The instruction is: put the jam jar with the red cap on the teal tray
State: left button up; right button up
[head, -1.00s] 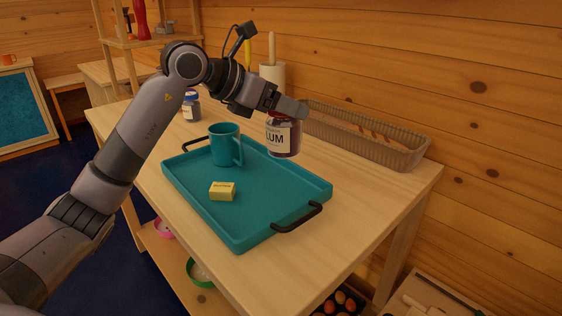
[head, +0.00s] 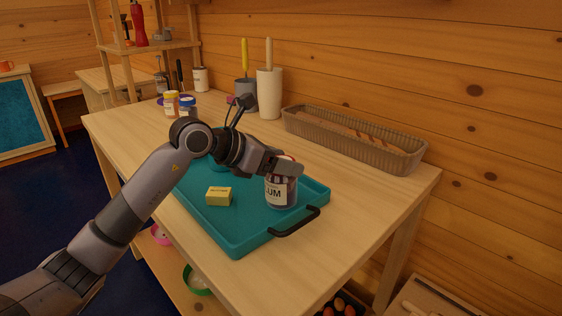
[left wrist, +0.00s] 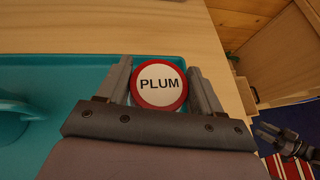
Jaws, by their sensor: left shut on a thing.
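The jam jar with the red cap (head: 281,192) stands upright over the right part of the teal tray (head: 240,240); whether its base touches the tray I cannot tell. My left gripper (head: 288,168) is shut on the jar near its top. In the left wrist view the cap (left wrist: 159,84) reads PLUM and sits between the fingers, with the teal tray (left wrist: 60,75) beside and below it. A dark gripper, apparently my right one (left wrist: 268,132), shows small at the lower right of the left wrist view; its jaws are unclear.
A yellow butter block (head: 218,196) lies on the tray. A teal mug (left wrist: 12,118) stands there too, mostly hidden by my arm in the head view. A long bread basket (head: 350,140) and a paper roll (head: 269,92) stand along the back. The table's right end (head: 375,200) is clear.

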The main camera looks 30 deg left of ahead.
pick_arm(q)
jog(key=o, duration=1.6)
jog(key=shift+f, duration=0.1)
jog(key=shift+b+v, duration=0.65)
jog(key=shift+v, duration=5.4)
jog(key=shift+w, duration=0.1)
